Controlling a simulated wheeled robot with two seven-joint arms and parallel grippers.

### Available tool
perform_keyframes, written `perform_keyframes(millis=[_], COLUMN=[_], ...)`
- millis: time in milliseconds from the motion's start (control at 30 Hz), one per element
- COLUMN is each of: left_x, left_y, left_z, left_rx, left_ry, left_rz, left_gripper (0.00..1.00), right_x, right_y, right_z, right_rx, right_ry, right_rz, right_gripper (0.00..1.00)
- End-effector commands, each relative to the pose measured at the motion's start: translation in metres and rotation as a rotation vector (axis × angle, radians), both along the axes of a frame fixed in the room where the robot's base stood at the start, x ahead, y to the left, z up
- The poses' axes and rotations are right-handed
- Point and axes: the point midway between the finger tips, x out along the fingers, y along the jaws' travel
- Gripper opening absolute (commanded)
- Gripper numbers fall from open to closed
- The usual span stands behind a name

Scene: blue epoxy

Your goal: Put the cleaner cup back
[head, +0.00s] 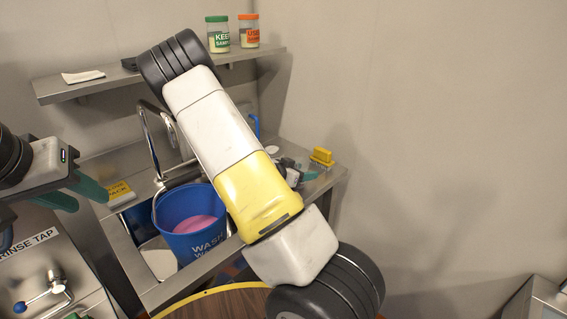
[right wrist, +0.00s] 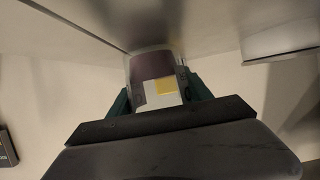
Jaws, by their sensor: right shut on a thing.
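My right gripper (right wrist: 158,98) is shut on a clear cup (right wrist: 150,66) in the right wrist view. The cup has a dark lower-toned content or background showing through it and a white label with a yellow square. A teal finger sits on each side of it. In the head view my right arm crosses the middle, and I cannot clearly make out its gripper. A small pale cup-like thing (head: 292,177) shows just right of the arm; I cannot tell whether it is the held cup. My left gripper (head: 75,194) is at the left, its teal fingers apart and empty.
A blue wash bucket (head: 175,243) with pink liquid stands in the sink under the tap. A yellow brush (head: 322,157) lies on the right of the counter. The wall shelf (head: 110,86) holds a green-lidded jar (head: 218,35), an orange-lidded jar (head: 248,31) and a white cloth (head: 83,76).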

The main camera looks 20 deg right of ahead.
Motion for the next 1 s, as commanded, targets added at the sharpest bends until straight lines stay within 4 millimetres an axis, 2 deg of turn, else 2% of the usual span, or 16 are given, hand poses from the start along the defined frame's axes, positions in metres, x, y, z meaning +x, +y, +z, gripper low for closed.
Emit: perform_keyframes(millis=[333, 367, 467, 833, 1000], left_x=[0.000, 0.000, 0.000, 0.000, 0.000], left_y=[0.000, 0.000, 0.000, 0.000, 0.000], left_z=[0.000, 0.000, 0.000, 0.000, 0.000], left_rx=[0.000, 0.000, 0.000, 0.000, 0.000], left_ry=[0.000, 0.000, 0.000, 0.000, 0.000], left_rz=[0.000, 0.000, 0.000, 0.000, 0.000], left_gripper=[0.36, 0.36, 0.36, 0.36, 0.36], right_x=[0.000, 0.000, 0.000, 0.000, -0.008], right_y=[0.000, 0.000, 0.000, 0.001, 0.022], right_z=[-0.003, -0.003, -0.003, 0.001, 0.009], right_rx=[-0.001, 0.000, 0.000, 0.001, 0.002], right_ry=[-0.001, -0.001, -0.001, -0.002, -0.002], right_rz=[0.000, 0.000, 0.000, 0.000, 0.002], right_gripper=[0.08, 0.62, 0.79, 0.79, 0.79])
